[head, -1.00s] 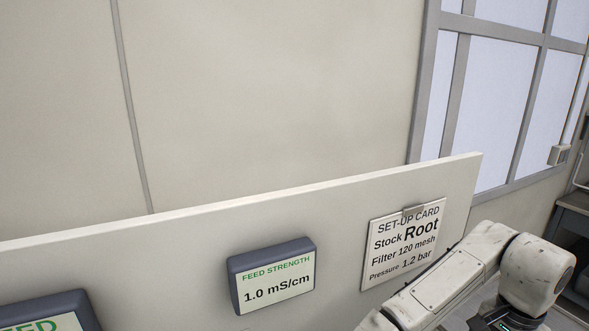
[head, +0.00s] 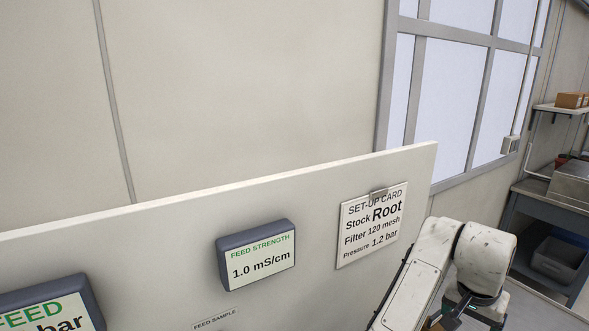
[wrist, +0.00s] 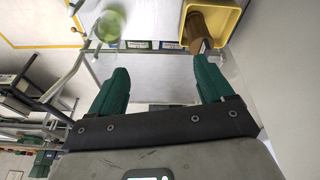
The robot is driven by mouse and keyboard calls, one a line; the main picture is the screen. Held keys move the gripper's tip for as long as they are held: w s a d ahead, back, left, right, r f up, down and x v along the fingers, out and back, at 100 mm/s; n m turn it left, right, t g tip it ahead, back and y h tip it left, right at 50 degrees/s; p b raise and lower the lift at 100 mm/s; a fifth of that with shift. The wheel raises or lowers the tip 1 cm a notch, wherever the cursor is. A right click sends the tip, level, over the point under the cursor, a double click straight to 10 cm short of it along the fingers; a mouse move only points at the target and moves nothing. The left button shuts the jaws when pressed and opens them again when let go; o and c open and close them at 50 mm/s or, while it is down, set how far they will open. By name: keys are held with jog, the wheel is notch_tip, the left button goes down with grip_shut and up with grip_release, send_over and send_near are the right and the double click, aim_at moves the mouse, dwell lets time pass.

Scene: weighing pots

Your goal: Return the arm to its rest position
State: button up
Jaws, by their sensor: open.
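My gripper (wrist: 160,92) shows in the wrist view with its two green fingers spread wide apart and nothing between them. My white arm (head: 424,270) stands bent at the lower right of the head view, in front of and to the right of the panel.
A pale panel (head: 150,230) carries a set-up card (head: 372,225) and a feed strength display (head: 257,256). A grey bench (head: 545,210) stands at the far right. The wrist view shows a yellow container (wrist: 232,22) and a green round object (wrist: 110,26).

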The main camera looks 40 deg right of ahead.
jog(key=w+a+f+n+t+h, duration=0.2)
jog(key=w+a+f+n, duration=0.6)
jog(key=n, duration=0.3)
jog(key=s+a+f+n+y, duration=0.1)
jog(key=s+a+f+n, duration=0.1)
jog(key=a, duration=0.4)
jog(key=s+a+f+n+y, duration=0.2)
jog(key=a+f, duration=0.3)
jog(key=a, duration=0.2)
jog(key=s+a+f+n+y, duration=0.1)
jog(key=s+a+f+n, duration=0.1)
jog(key=a+f, duration=0.2)
jog(key=shift+s+a+f+y, duration=0.15)
jog(key=shift+a+y, duration=0.25)
jog(key=shift+a, duration=0.75)
